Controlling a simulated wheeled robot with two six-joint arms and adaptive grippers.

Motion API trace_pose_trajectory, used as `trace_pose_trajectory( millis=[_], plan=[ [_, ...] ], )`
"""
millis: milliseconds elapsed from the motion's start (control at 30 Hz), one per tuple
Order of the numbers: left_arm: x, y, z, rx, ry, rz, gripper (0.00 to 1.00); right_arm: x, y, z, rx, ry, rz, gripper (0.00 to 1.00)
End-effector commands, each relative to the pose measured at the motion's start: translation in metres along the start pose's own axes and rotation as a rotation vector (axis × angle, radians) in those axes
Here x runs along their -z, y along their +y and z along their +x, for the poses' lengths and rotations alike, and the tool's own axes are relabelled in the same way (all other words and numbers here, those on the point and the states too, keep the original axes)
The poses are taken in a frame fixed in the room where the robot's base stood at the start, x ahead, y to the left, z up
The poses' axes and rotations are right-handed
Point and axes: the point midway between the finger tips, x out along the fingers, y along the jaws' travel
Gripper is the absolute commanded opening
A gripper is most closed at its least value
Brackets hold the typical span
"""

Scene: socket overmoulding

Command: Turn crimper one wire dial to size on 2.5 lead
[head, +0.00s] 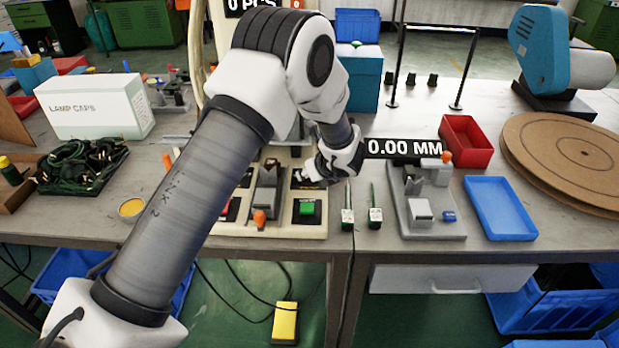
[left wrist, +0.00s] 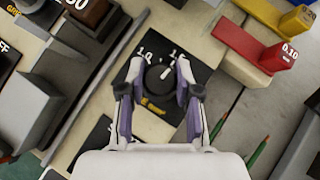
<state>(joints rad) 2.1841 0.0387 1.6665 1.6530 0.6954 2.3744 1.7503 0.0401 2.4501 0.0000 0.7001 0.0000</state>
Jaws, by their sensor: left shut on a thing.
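The wire dial (left wrist: 160,78) is a round black knob with a white pointer mark on a dark plate, in the left wrist view. Numbers reading about 1.0 and 1.5 show above it, partly covered; a yellow label below is not readable. My left gripper (left wrist: 157,66) has its two fingers on either side of the knob, shut on it. In the head view my left gripper (head: 322,168) is over the right part of the cream crimper base (head: 285,229) and hides the dial. Two green leads with pale tags (head: 347,217) (head: 375,216) lie right of the crimper. My right gripper is not in view.
The crimper has a green button (head: 307,208) and an orange-tipped lever (head: 259,217). A grey measuring fixture (head: 430,228) reading 0.00 MM, a blue tray (head: 500,208) and a red bin (head: 467,142) stand to the right. A lamp caps box (head: 95,107) is at left.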

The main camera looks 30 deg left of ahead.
Motion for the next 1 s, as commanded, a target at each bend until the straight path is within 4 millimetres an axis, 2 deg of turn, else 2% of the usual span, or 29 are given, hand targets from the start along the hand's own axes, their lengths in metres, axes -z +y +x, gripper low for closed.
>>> trace_pose_trajectory(
  millis=[33, 500, 700, 1000],
  plan=[
    [0.006, 0.001, 0.006, 0.021, 0.001, 0.019, 0.00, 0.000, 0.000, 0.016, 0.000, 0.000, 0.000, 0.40],
    [0.007, 0.002, 0.007, 0.316, 0.000, 0.310, 0.00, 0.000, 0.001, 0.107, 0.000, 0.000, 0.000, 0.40],
    [0.004, 0.002, 0.005, 0.446, 0.002, 0.440, 0.00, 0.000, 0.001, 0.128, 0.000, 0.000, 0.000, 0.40],
    [0.001, 0.002, 0.002, 0.591, 0.001, 0.588, 0.00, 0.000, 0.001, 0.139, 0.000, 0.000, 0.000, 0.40]
  ],
)
